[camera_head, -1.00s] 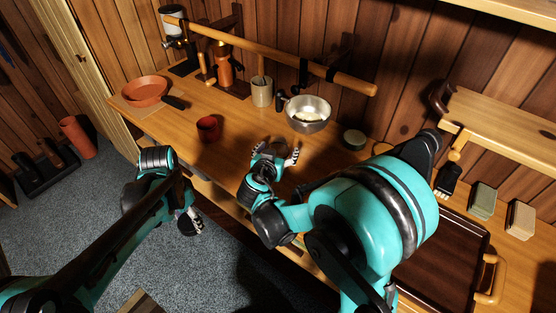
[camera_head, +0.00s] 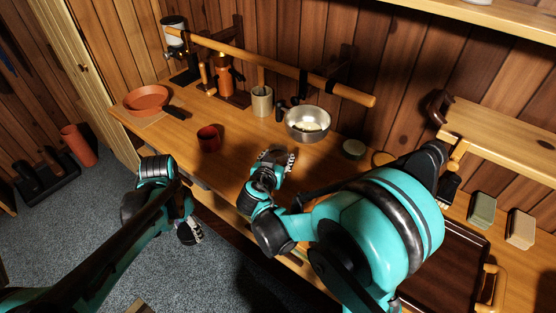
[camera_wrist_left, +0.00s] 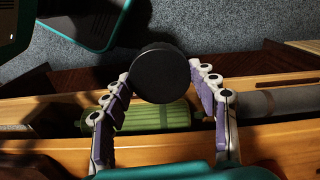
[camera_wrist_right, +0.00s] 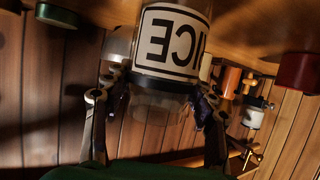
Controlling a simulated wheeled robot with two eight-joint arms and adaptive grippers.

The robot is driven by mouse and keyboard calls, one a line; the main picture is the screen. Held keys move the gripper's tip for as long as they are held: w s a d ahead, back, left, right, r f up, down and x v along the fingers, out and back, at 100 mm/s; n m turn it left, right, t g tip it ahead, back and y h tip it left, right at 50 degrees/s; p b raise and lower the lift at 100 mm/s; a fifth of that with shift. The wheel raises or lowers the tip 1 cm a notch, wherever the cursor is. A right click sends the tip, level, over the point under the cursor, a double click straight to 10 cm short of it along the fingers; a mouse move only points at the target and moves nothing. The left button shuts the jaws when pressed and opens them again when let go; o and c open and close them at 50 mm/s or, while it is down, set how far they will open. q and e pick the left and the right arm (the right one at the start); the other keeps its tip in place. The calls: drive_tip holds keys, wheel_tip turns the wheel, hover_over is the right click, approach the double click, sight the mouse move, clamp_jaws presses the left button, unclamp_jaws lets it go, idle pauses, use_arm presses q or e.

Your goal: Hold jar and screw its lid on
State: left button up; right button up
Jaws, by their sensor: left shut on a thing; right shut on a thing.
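My left gripper (camera_head: 190,234) hangs low in front of the counter's front edge. In the left wrist view its fingers (camera_wrist_left: 160,80) are shut on a round black lid (camera_wrist_left: 160,75), seen face on. That view is upside down, and the jar looks upright at the counter top. The jar cannot be made out in the head view. Lid and jar are apart.
A red mug (camera_head: 209,138), a metal bowl (camera_head: 308,124) and a utensil crock (camera_head: 262,101) stand on the counter behind. A small round tin (camera_head: 354,149) is to the right. Below the lid is an open drawer with a green item (camera_wrist_left: 155,117) and a grey cylinder (camera_wrist_left: 268,102).

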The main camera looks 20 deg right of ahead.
sight(280, 147)
use_arm(q)
wheel_tip(280, 147, up, 2)
drive_tip(key=shift+p, duration=0.8)
use_arm(e)
wheel_tip(280, 147, up, 3)
drive_tip(key=shift+r, duration=0.15)
use_arm(q)
wheel_tip(280, 147, up, 5)
drive_tip(key=p, duration=0.4)
drive_tip(key=shift+f, duration=0.2)
use_arm(e)
drive_tip(key=s+d+r, duration=0.4)
drive_tip(key=s+r, duration=0.2)
drive_tip(key=s, duration=0.5)
drive_tip(key=shift+d+r, duration=0.25)
drive_tip(key=shift+r, duration=0.15)
drive_tip(key=shift+w, duration=0.1)
drive_tip(key=o, duration=0.6)
drive_tip(key=c, duration=0.8)
use_arm(q)
drive_tip(key=shift+f, duration=0.1)
